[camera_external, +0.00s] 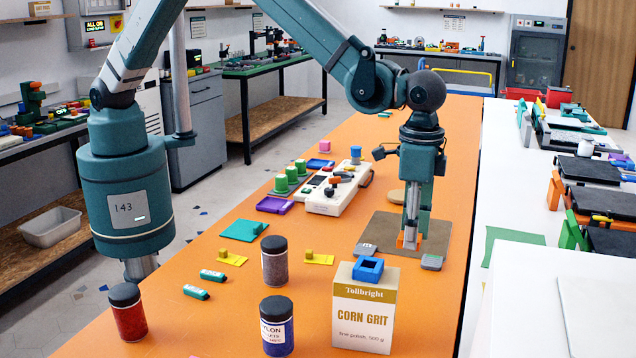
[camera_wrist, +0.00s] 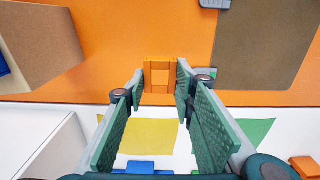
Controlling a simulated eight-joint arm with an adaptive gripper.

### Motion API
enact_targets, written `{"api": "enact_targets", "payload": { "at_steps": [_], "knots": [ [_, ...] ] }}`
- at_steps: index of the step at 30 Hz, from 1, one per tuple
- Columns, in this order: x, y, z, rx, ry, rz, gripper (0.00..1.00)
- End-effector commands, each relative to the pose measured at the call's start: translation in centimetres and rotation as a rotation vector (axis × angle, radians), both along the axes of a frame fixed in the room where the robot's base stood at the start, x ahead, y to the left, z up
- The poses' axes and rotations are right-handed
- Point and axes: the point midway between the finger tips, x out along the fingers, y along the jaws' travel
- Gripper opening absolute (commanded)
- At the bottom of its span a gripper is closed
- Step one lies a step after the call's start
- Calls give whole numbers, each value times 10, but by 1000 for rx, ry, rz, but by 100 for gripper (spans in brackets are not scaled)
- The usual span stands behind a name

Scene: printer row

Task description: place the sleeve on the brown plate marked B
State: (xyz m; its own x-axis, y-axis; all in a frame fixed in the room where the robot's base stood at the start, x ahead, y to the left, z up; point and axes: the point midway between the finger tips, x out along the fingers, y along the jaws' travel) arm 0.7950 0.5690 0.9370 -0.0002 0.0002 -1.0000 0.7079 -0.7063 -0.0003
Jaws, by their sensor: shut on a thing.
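The sleeve (camera_wrist: 160,75) is an orange square frame with an opening in its middle. My gripper (camera_wrist: 160,84) is shut on it, with a finger on either side. In the external view my gripper (camera_external: 411,237) points down and the sleeve (camera_external: 408,242) shows low between its fingers. The brown plate (camera_external: 384,231) lies flat on the orange table; in the wrist view the plate (camera_wrist: 262,48) is right of the sleeve, which appears over orange table. Grey tags (camera_external: 431,262) (camera_external: 367,248) lie at its near side; I cannot read a B. I cannot tell how high the sleeve is.
A Corn Grit box (camera_external: 362,318) with a blue square frame (camera_external: 367,269) on top stands nearer the camera. Dark-lidded jars (camera_external: 275,262) stand to the left. A round tan disc (camera_external: 397,196) and a white device (camera_external: 338,196) are behind. A white table (camera_external: 500,228) adjoins right.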

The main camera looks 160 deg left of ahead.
Motion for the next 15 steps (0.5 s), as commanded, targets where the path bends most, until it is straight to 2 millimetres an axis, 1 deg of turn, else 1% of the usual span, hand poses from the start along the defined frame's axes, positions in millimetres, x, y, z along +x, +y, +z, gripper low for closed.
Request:
{"api": "enact_targets", "payload": {
  "at_steps": [1,5,8,15],
  "knots": [
    [-10,9,-1,0,0,4,22],
    [-36,31,-1,0,0,5,22],
    [-61,50,0,0,0,5,22],
    [-122,91,2,0,0,3,22]
  ]
}}
